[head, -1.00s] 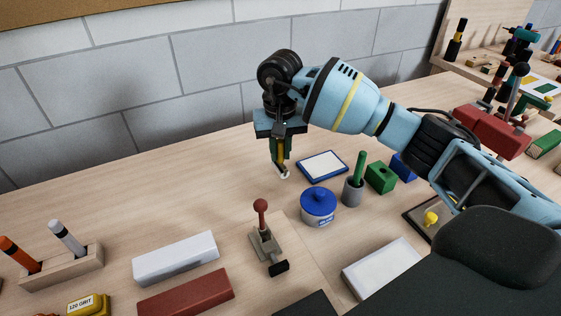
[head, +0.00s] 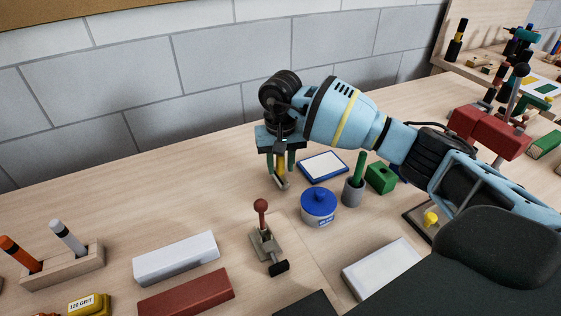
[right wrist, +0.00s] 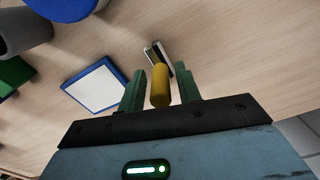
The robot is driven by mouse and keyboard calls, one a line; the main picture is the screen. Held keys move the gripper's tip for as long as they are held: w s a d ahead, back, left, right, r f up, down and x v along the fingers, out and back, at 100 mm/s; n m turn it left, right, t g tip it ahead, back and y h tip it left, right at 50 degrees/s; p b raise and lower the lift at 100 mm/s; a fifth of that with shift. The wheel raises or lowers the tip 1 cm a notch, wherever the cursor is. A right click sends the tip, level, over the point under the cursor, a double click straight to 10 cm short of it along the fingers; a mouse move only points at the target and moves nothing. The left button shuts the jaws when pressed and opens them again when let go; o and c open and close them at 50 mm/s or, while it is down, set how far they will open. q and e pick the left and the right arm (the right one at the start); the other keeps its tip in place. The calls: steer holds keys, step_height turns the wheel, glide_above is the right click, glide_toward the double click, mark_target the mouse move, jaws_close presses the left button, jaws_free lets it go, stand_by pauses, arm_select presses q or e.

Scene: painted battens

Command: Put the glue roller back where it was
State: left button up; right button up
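The glue roller has a yellow handle (head: 281,164) and a pale metal end (head: 282,184). It stands handle up at the table's back, left of the blue-rimmed white pad (head: 323,166). My right gripper (head: 279,172) is above it, with its green fingers spread on either side of the handle. In the right wrist view, the yellow handle (right wrist: 160,87) sits between the fingers (right wrist: 160,84) with a gap on both sides. The roller's end appears to rest on the table; the contact is hard to see. My left gripper is not in view.
Right of the gripper are a blue-lidded pot (head: 318,205), a grey cup (head: 353,191) with a green stick, and a green block (head: 380,178). A toggle clamp (head: 266,240) stands in front.

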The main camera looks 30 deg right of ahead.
steer(key=shift+o, duration=0.4)
steer(key=shift+r, duration=0.1)
step_height(320, 180, up, 12)
steer(key=shift+r, duration=0.1)
stand_by(0.5)
